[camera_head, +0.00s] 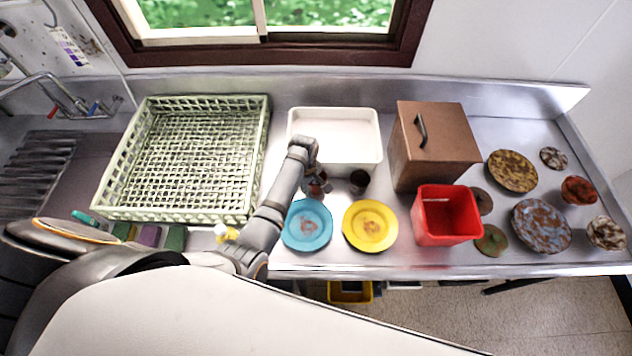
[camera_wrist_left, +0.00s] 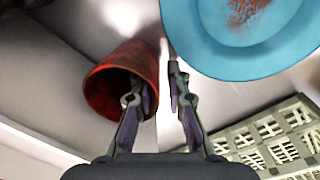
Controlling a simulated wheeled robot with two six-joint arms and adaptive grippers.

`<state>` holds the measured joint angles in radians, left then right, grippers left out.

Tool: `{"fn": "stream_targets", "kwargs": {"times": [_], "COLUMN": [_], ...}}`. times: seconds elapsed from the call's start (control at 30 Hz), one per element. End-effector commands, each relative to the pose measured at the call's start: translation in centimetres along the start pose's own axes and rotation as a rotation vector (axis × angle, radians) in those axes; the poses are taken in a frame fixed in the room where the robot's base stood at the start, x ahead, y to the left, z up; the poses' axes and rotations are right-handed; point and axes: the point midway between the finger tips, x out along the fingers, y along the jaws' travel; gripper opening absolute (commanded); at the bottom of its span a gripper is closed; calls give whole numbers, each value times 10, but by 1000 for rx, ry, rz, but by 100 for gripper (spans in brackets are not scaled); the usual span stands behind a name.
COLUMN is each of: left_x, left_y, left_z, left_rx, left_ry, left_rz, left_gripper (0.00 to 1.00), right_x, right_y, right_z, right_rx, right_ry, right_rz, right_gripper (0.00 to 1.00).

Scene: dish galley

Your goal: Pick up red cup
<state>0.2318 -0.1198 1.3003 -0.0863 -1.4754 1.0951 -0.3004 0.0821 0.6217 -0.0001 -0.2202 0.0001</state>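A red, dark-stained cup (camera_wrist_left: 128,62) is at the left of the fingers in the left wrist view, its mouth towards the camera. My left gripper (camera_wrist_left: 157,92) is open at the cup's rim. One finger overlaps the cup's mouth and seems to be inside it; the other is outside the wall, with a gap. In the head view my left gripper (camera_head: 311,168) is over the cup (camera_head: 318,186), which it partly hides. My right gripper is not in view.
A dark cup (camera_head: 359,181) stands close to the right. A blue plate (camera_head: 307,225) and a yellow plate (camera_head: 370,225) lie in front. A white tub (camera_head: 334,118) is behind, a green rack (camera_head: 257,150) left, a brown box (camera_head: 440,160) and red bin (camera_head: 446,226) right.

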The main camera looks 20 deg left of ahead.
Motion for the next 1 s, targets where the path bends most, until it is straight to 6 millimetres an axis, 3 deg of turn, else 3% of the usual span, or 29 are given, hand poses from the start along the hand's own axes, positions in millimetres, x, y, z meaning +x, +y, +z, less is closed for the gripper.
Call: {"fn": "stream_targets", "kwargs": {"times": [0.1, 0.2, 0.3, 0.73, 0.87, 1.0], "left_x": [1, 1, 1, 0, -9, -30], "left_y": [0, 0, 0, 1, 2, 3], "left_z": [0, 0, 0, 0, 0, 0], "left_rx": [0, 0, 0, 0, 0, -1], "left_ry": [0, 0, 0, 0, 1, 1], "left_rz": [2, 1, 1, 2, 4, 6], "left_gripper": [15, 14, 0, 0, 0, 0], "right_x": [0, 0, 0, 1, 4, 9], "right_y": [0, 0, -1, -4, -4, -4], "right_z": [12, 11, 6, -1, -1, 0], "right_rx": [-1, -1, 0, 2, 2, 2], "right_ry": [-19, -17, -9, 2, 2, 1], "right_rz": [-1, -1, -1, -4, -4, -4], "right_gripper": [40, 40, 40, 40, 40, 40]}}
